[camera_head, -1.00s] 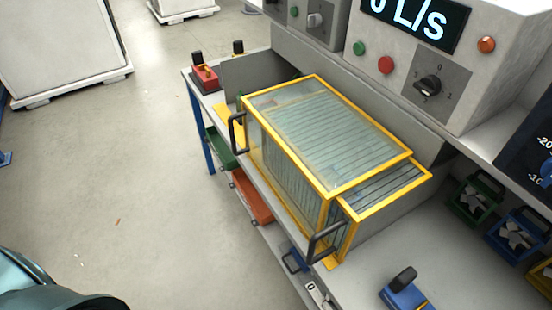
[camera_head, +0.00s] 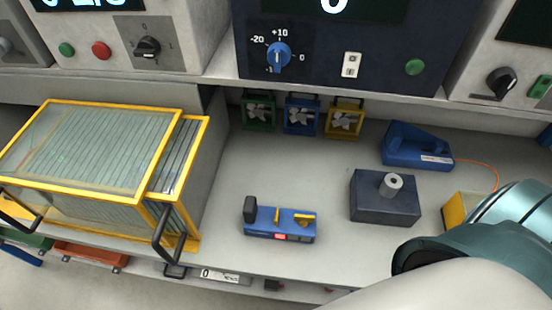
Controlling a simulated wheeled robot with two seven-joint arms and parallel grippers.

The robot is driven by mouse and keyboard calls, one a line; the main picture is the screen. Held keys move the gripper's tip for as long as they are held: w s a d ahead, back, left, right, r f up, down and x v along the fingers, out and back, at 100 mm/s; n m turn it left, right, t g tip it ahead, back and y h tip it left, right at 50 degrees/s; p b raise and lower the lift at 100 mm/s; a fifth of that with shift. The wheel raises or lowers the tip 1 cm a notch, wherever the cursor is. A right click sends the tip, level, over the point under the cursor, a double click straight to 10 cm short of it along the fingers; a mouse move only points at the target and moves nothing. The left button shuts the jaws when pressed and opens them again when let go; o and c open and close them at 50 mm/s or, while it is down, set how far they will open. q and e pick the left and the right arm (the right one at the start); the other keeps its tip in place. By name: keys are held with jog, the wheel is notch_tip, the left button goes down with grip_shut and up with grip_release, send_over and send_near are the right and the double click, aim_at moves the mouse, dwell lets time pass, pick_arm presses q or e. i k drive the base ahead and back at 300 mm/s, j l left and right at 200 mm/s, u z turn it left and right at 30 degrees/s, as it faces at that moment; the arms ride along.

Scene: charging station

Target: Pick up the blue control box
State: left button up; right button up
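The blue control box (camera_head: 264,224) lies on the grey worktop near its front edge, a little right of the yellow-framed case. It has a black upright knob at its left end, yellow parts on top and a small red mark on its front. Nothing touches it. Neither of my grippers is in view; only part of an arm of mine shows at the lower right, apart from the box.
The yellow-framed glass case (camera_head: 148,176) stands left of the box. A dark block with a cylinder (camera_head: 384,204), a blue device with an orange cable (camera_head: 413,151) and small fan units (camera_head: 300,117) stand right and behind. Bare worktop (camera_head: 265,165) lies behind the box.

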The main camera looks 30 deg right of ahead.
aim_at(278, 223)
jog(key=l+z, duration=0.2)
jog(key=z, duration=0.45)
jog(key=j+u, duration=0.15)
jog(key=u, duration=1.35)
jog(key=k, duration=0.3)
jog(key=k+l+z, duration=0.1)
jog(key=k+z, duration=0.2)
jog(key=z, duration=0.2)
jog(key=i+l+z, duration=0.15)
jog(key=z, duration=0.3)
jog(key=i, duration=0.3)
jog(key=l+z, duration=0.05)
